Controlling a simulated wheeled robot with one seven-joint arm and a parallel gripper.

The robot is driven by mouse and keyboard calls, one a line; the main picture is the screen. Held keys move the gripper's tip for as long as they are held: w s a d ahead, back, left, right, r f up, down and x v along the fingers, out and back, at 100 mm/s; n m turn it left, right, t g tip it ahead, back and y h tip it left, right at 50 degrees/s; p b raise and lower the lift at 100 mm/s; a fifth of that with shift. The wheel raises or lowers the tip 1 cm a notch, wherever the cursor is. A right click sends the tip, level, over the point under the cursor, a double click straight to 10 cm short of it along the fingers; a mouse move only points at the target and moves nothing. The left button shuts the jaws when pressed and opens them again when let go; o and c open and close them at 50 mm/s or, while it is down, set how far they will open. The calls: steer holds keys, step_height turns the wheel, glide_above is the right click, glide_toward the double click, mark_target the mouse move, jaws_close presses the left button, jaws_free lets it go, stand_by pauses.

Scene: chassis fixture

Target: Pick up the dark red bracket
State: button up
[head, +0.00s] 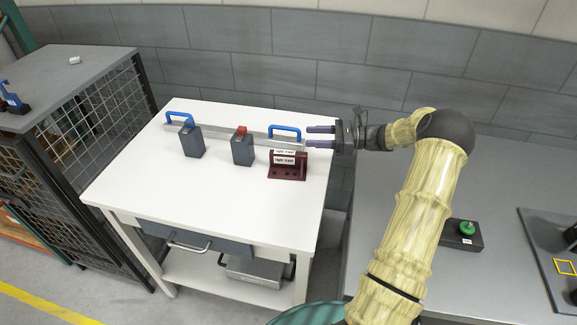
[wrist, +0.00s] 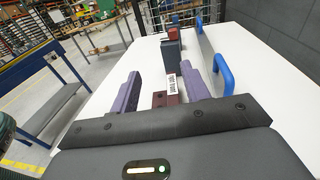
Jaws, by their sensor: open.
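The dark red bracket (head: 287,170) stands at the right part of the white table, with white labels reading "right front" on its upright face. In the wrist view the bracket (wrist: 172,98) shows between my fingers, partly hidden by the gripper body. My gripper (head: 320,136) is open, with its purple fingers pointing left in the head view, just above and behind the bracket's right end. In the wrist view the fingers of my gripper (wrist: 163,92) lie on either side of the bracket's image. I cannot tell whether they touch it.
A long grey rail (head: 215,130) with blue handles (head: 285,131) lies behind the bracket. Two dark grey blocks (head: 191,142) (head: 242,150) stand to its left, one with a red top. The white table's (head: 190,190) front is clear. A green button box (head: 465,234) sits on the right counter.

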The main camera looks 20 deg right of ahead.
mark_target(288, 165)
steer(key=shift+w+d+r+t, duration=0.1)
steer(key=shift+d+r+t, duration=0.15)
steer(key=shift+d, duration=0.4)
steer(key=shift+f, duration=0.15)
step_height(288, 165, down, 7)
steer(key=shift+f, duration=0.1)
steer(key=shift+w+a+f+p, duration=0.15)
steer(key=shift+a+p, duration=0.1)
steer(key=shift+a, duration=0.2)
steer(key=shift+w+a+f+p, duration=0.15)
steer(key=shift+a+p, duration=0.05)
steer(key=shift+a, duration=0.2)
steer(key=shift+w+a+f, duration=0.1)
steer(key=shift+w+a, duration=0.2)
steer(key=shift+a, duration=0.05)
steer(key=shift+s, duration=0.1)
